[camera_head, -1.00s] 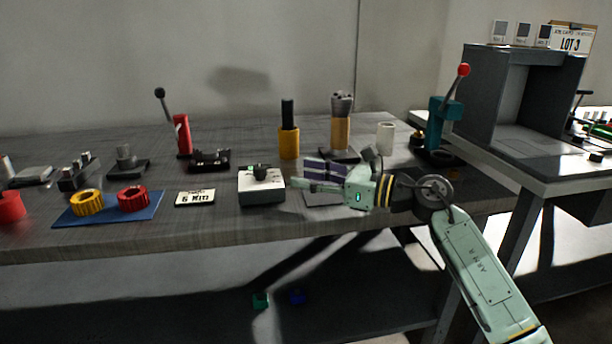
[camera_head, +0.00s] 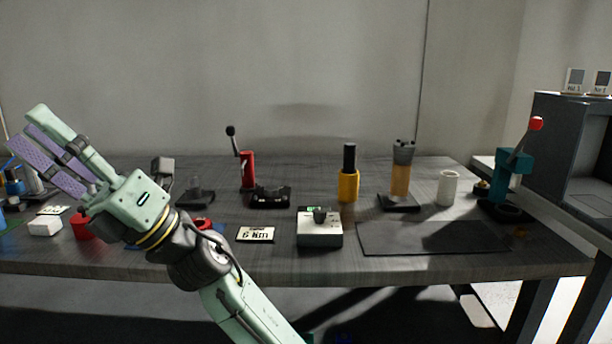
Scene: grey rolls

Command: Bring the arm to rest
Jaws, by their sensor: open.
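My gripper (camera_head: 38,150) is at the left of the head view, raised above the left part of the grey table (camera_head: 300,262). Its fingers point up and to the left, with purple pads showing. The jaws are apart and nothing shows between them. The arm rises from the bottom middle of the view and bends to the left.
A white device (camera_head: 320,236), a sign (camera_head: 255,234), a red lever press (camera_head: 247,172), a yellow cylinder (camera_head: 348,187), a white cup (camera_head: 448,188) and a teal lever press (camera_head: 510,180) stand on the table. A dark flat mat (camera_head: 400,238) lies bare at right front.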

